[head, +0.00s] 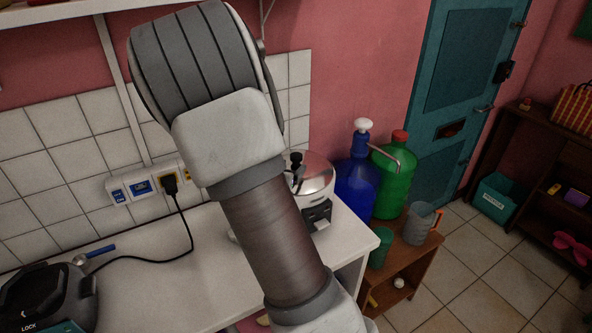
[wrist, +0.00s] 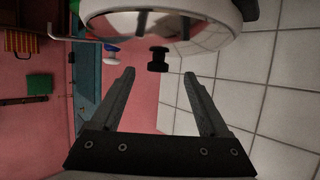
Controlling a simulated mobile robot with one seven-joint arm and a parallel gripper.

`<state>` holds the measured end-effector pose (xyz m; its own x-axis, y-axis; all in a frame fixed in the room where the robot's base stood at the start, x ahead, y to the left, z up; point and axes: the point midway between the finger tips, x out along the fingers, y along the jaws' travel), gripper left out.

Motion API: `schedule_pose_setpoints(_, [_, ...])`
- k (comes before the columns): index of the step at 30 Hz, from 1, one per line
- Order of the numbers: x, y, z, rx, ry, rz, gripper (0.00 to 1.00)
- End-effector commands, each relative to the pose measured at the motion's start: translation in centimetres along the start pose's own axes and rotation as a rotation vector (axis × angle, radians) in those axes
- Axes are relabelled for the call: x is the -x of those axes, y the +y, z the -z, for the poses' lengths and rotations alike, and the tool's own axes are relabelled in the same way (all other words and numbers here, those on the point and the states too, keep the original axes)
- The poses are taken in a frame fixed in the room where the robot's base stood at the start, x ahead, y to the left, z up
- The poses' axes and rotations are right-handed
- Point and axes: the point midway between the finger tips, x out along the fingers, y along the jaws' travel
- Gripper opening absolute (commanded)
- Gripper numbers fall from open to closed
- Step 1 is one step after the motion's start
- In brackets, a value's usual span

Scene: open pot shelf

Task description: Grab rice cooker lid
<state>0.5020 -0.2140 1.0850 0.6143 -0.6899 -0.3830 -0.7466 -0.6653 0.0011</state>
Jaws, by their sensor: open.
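The rice cooker (head: 318,205) stands on the white counter, partly hidden behind my arm in the head view. Its shiny metal lid (head: 320,172) is on top, with a black knob (head: 296,160). In the wrist view the lid (wrist: 150,22) fills the top edge, and the black knob (wrist: 158,60) shows just beyond the fingertips, lined up with the gap. My gripper (wrist: 158,74) is open and empty, its two fingers apart. In the head view my gripper is hidden behind my arm.
A blue bottle with a pump (head: 357,180) and a green bottle (head: 388,180) stand right of the cooker. A grey jug (head: 420,223) sits on a wooden shelf (head: 412,255). A black appliance (head: 45,298) and a plugged cord (head: 188,225) are on the left. The tiled wall (head: 60,130) is behind.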

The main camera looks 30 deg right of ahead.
Motion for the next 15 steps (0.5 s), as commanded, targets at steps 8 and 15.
schedule_pose_setpoints(8, [-2.7,0.3,0.3,0.001,0.001,-0.003,0.79])
schedule_pose_setpoints(15, [-5.4,0.3,0.3,0.000,0.000,0.000,0.79])
